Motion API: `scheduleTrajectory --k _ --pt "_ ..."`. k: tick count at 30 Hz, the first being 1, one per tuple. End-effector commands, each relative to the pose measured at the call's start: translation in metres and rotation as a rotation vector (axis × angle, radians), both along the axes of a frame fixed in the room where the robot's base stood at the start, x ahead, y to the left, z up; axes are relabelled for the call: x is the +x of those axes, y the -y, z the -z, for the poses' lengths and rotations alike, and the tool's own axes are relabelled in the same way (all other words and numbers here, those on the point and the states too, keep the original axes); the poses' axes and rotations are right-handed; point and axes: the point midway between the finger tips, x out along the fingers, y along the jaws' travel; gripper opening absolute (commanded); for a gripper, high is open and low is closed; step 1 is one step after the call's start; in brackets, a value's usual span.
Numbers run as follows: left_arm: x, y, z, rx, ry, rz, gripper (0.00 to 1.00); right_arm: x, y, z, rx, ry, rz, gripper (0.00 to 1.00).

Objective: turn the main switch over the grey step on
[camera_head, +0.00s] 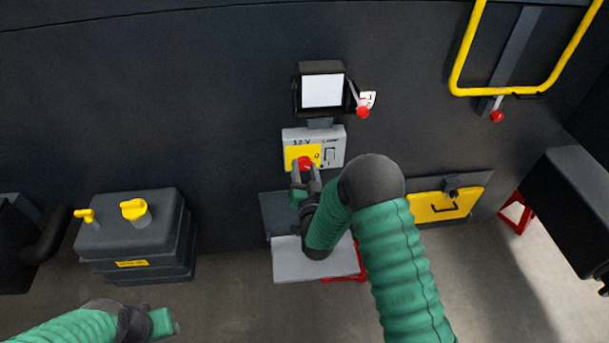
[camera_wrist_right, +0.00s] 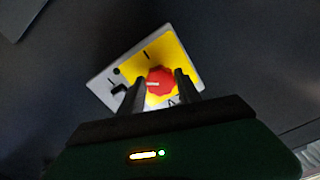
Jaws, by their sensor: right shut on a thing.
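The main switch is a red knob (camera_head: 305,163) on the yellow half of a grey switch box (camera_head: 335,137) marked 12 V, above the grey step (camera_head: 300,268). My right gripper (camera_head: 306,172) reaches up to the knob with its fingers on either side. In the right wrist view the red knob (camera_wrist_right: 159,81) with a pale pointer line sits between the two dark fingers (camera_wrist_right: 160,88), in front of the yellow plate (camera_wrist_right: 176,55). My left gripper (camera_head: 165,323) is low at the left, far from the switch; its fingers are too small to read.
A lamp with a white face (camera_head: 322,91) sits above the box, with a red-knobbed lever (camera_head: 362,111) beside it. A dark tank with yellow caps (camera_head: 135,235) stands at the left. A yellow panel (camera_head: 440,205) and a yellow rail (camera_head: 510,91) are at the right.

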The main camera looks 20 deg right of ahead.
Motion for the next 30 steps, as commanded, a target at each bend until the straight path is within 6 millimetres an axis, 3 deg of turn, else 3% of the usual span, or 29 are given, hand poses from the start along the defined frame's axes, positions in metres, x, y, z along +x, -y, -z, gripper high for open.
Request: scheduleTrajectory --k 1,15,30 --pt "0.000 0.000 0.010 0.000 0.000 0.000 0.36 0.000 0.000 0.005 0.043 0.010 0.001 0.00" --pt "0.000 0.000 0.053 0.000 0.000 0.000 0.36 0.000 0.001 0.005 0.478 0.114 0.002 0.00" --pt "0.000 0.000 0.085 0.000 0.000 0.000 0.36 -0.001 0.000 0.004 0.846 0.199 0.003 0.00"
